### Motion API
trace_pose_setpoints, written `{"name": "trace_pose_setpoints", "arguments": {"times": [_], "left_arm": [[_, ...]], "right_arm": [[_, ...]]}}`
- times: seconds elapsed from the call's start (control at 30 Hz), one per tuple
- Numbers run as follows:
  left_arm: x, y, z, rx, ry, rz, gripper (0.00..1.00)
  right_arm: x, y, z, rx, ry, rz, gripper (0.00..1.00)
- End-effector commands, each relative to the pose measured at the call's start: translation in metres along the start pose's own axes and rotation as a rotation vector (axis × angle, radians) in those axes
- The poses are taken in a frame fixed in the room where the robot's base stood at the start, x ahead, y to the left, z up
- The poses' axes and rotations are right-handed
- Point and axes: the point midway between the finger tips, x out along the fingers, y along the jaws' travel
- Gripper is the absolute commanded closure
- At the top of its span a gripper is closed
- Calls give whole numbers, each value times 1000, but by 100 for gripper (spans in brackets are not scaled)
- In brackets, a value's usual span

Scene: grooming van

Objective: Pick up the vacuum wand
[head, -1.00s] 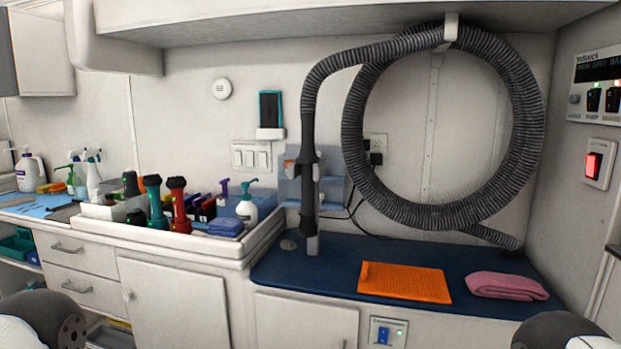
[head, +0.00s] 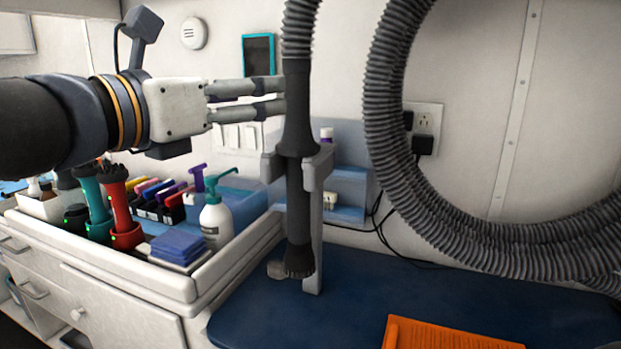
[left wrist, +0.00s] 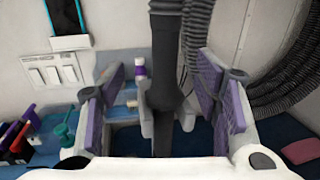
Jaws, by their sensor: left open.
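The vacuum wand (head: 299,110) is a dark grey tube hanging upright in a light grey holder (head: 312,225), with a brush at its lower end. A ribbed grey hose (head: 398,150) runs from its top. My left gripper (head: 284,96) comes in from the left at the wand's upper part, above the holder. Its fingertips reach the wand's left edge in the head view. In the left wrist view the gripper's purple-padded fingers (left wrist: 165,105) are open, with the wand (left wrist: 166,60) between them and a gap on both sides. My right gripper is not in view.
A white tray (head: 215,285) at left holds clippers, a pump bottle (head: 216,220) and blue cloths (head: 178,246). An orange mat (head: 440,335) lies on the blue counter (head: 370,300). The hose loop fills the right side. A wall outlet (head: 424,125) sits behind.

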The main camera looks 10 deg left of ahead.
Motion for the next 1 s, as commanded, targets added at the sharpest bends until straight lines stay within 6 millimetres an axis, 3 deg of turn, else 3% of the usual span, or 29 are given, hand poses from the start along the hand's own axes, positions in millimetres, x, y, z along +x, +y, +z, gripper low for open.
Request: {"name": "trace_pose_setpoints", "arguments": {"times": [0.1,0.5,0.8,0.87,1.0], "left_arm": [[31,-1,-7,2,12,-1,43],[95,-6,1,6,8,-1,43],[106,-6,1,6,7,-1,43],[106,-6,1,6,7,-1,54],[105,-6,0,7,7,-1,86]], "right_arm": [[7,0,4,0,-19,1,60],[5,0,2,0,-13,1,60],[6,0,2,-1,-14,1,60],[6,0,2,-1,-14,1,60],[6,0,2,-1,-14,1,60]]}}
